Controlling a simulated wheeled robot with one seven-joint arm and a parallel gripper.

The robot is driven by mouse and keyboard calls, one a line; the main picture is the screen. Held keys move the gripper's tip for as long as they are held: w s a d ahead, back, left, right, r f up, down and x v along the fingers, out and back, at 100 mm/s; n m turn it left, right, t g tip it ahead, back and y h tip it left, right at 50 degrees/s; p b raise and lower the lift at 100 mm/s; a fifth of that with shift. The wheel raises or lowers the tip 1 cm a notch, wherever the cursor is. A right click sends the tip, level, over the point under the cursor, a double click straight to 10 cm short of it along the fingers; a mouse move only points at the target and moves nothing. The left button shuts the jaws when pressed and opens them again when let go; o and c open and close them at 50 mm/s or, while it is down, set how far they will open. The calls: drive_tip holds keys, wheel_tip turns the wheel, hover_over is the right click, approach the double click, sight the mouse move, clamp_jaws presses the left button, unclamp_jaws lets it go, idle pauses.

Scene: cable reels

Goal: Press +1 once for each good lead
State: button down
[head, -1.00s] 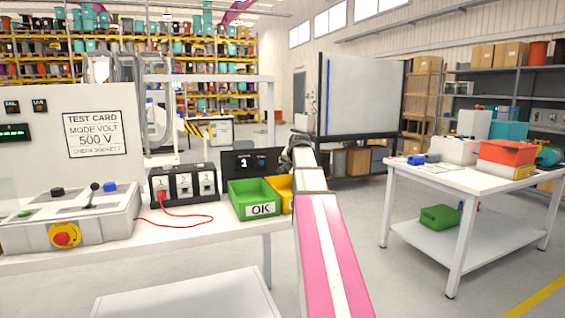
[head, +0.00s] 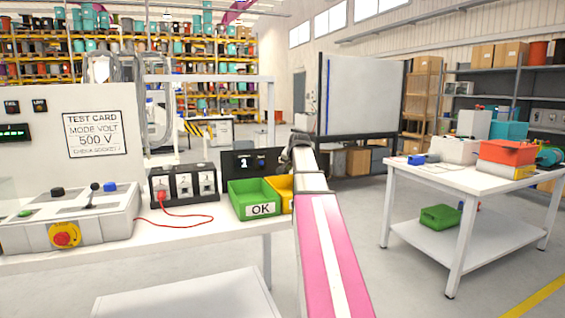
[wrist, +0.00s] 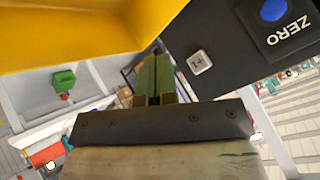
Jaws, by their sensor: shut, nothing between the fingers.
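The dark counter box (head: 240,162) stands at the back of the bench behind the bins and its display seems to read 1. In the wrist view its pale square +1 button (wrist: 198,62) lies just right of my fingertips, and the blue ZERO button (wrist: 272,10) is farther up and right. My gripper (wrist: 153,75) is shut and empty, apart from the +1 button in the picture; the gap in depth is unclear. A red lead (head: 185,223) is plugged into socket 1 of the black three-socket block (head: 184,187). The test card (head: 95,134) reads 500 V.
A green OK bin (head: 240,207) and a yellow bin (head: 281,184) sit in front of the counter; the yellow bin also looms in the wrist view (wrist: 70,30). The tester console (head: 105,215) with a red stop button is at left. A white side table (head: 455,178) stands right.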

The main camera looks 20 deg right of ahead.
drive_tip(key=w, duration=0.6)
drive_tip(key=shift+w, duration=0.15)
drive_tip(key=shift+w+a, duration=0.1)
drive_tip(key=shift+w, duration=0.05)
idle(1.8)
drive_tip(key=shift+w, duration=0.3)
drive_tip(key=shift+w, duration=0.4)
idle(0.7)
drive_tip(key=shift+s, duration=0.85)
drive_tip(key=shift+s, duration=2.5)
idle(0.5)
